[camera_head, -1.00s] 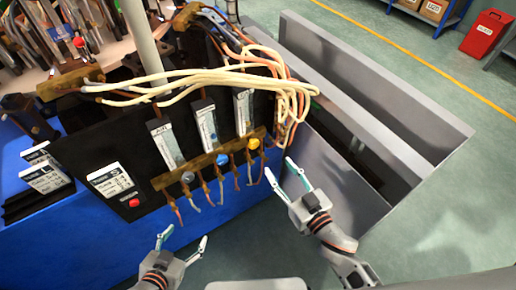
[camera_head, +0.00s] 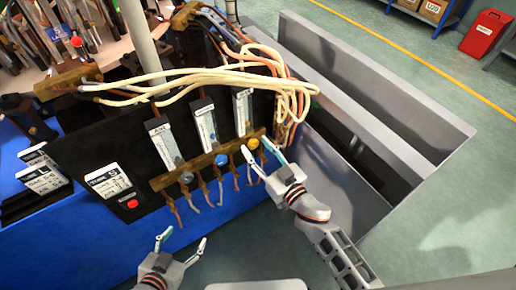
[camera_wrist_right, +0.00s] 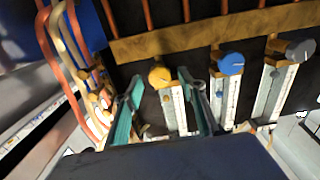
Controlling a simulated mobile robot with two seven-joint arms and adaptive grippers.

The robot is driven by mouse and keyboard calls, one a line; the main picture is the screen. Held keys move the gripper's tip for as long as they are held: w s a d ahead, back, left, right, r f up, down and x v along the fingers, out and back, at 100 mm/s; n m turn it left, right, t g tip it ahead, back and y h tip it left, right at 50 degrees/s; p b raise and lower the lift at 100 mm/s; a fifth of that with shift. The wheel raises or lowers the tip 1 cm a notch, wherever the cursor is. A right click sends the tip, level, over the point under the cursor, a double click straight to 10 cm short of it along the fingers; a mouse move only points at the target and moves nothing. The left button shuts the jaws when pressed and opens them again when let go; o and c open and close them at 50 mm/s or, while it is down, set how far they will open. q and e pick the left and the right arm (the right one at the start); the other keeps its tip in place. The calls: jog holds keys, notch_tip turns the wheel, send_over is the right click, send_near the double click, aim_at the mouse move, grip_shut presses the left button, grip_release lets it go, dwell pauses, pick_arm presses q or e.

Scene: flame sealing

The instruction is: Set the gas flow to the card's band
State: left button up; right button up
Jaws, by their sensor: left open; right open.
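Three upright flow meters stand on the black panel: one labelled AIR (camera_head: 165,143) with a grey knob (camera_head: 186,177), a middle one (camera_head: 207,130) with a blue knob (camera_head: 221,160), and a right one (camera_head: 242,110) with a yellow knob (camera_head: 253,143). The white card (camera_head: 108,182) is on the panel's left; its print is too small to read surely. My right gripper (camera_head: 266,160) is open close to the yellow knob. In the right wrist view the yellow knob (camera_wrist_right: 160,76) lies between the open fingertips, with no clear contact. My left gripper (camera_head: 184,238) is open and empty at lower left.
A brass rail (camera_head: 210,166) with several thin tubes hanging below runs beneath the meters. Cream and orange hoses (camera_head: 240,75) loop above them. A red button (camera_head: 132,203) sits below the card. A grey metal trough (camera_head: 390,140) stands to the right.

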jog(key=c, duration=1.1)
jog(key=n, duration=0.4)
jog(key=shift+n, duration=0.3)
jog(key=n, duration=0.5)
jog(key=shift+s+a+f, duration=0.1)
jog(key=shift+n, duration=0.4)
jog(key=o, duration=1.1)
